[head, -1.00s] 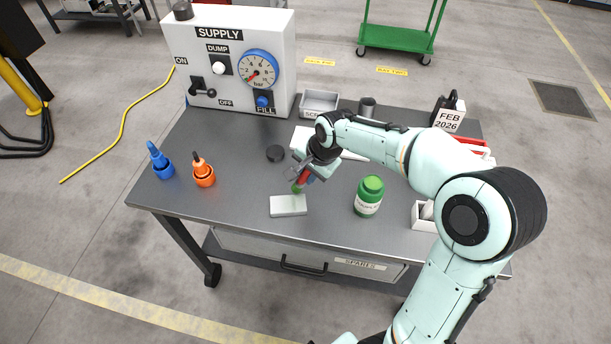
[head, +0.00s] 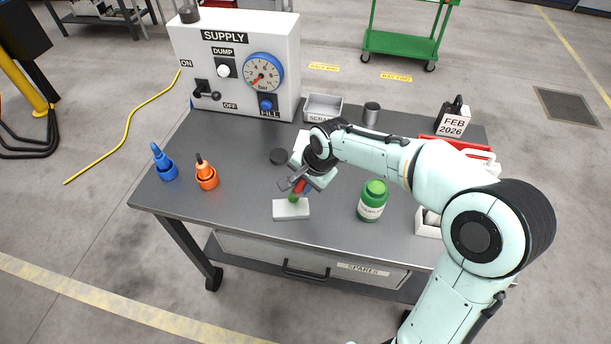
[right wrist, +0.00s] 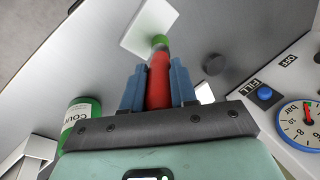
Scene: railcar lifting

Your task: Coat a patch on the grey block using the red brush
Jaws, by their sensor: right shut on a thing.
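The grey block (head: 291,210) lies flat near the front middle of the table; it is pale and shows at the top of the right wrist view (right wrist: 146,26). My right gripper (head: 297,184) is shut on the red brush (right wrist: 159,82), its blue fingers on both sides of the red handle. The brush's green tip points down at the block's far edge. In both views the tip overlaps the block; I cannot tell whether it touches. No green patch is clear on the visible top. My left gripper is not in view.
A green jar (head: 372,201) stands right of the block. Orange (head: 206,174) and blue (head: 165,165) bottles stand at left, a dark round puck (head: 280,156) behind. The white supply panel (head: 235,60) fills the back left. The table between the bottles and block is clear.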

